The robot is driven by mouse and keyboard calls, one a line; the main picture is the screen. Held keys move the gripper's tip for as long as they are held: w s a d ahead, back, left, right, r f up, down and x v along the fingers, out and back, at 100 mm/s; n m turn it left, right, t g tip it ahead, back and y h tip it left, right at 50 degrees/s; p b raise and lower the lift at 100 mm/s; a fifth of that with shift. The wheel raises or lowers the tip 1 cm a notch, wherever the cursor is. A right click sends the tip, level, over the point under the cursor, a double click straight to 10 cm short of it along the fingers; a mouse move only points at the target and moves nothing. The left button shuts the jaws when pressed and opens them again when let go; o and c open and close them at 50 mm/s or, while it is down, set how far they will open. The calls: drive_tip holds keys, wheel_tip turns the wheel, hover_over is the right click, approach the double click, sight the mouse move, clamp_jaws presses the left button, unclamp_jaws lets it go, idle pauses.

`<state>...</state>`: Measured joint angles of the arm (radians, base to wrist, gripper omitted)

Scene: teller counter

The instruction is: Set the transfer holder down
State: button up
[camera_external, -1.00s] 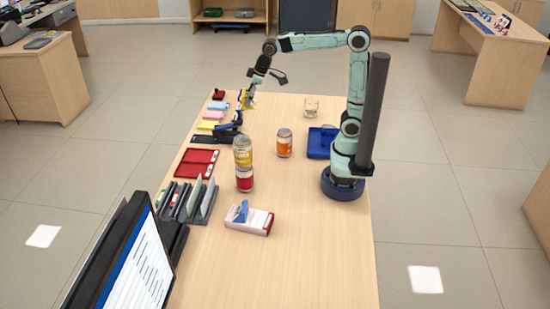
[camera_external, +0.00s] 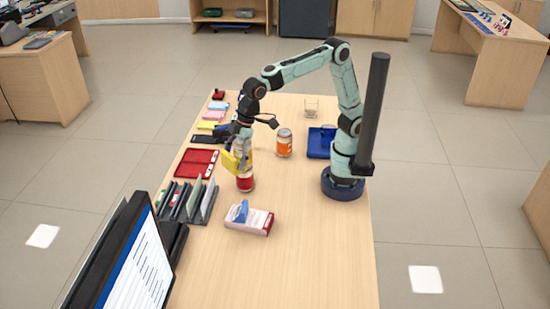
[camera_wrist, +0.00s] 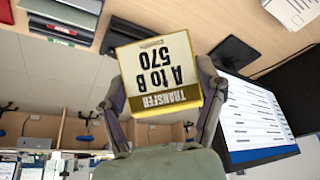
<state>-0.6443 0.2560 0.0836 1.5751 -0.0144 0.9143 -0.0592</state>
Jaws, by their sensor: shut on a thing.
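The transfer holder (camera_wrist: 158,68) is a yellow block with a pale label reading "TRANSFER A to B 570", upside down in the wrist view. My gripper (camera_wrist: 163,100) is shut on it, one finger on each side. In the external view the yellow holder (camera_external: 231,163) hangs from my gripper (camera_external: 238,150) over the left part of the counter, in front of or beside the stacked cans. The gripper and holder partly hide the upper can. Whether the holder touches the cans cannot be told.
A red-labelled can (camera_external: 245,183) stands close by the holder. An orange-labelled jar (camera_external: 284,143) stands to the right. A red tray (camera_external: 196,163), a grey file rack (camera_external: 190,203) and a white-red box (camera_external: 249,220) are near. The front right counter is clear.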

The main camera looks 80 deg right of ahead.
wheel_tip(320, 180, down, 17)
hover_over(200, 260)
drive_tip(key=d, duration=0.1)
drive_tip(key=f, duration=0.7)
drive_tip(key=s+f, duration=0.1)
drive_tip(key=f, duration=0.3)
drive_tip(key=shift+f, duration=1.45)
drive_tip(key=o, duration=1.2)
drive_tip(key=shift+f, duration=0.1)
drive_tip(key=shift+c, duration=0.2)
drive_tip(key=v, duration=1.2)
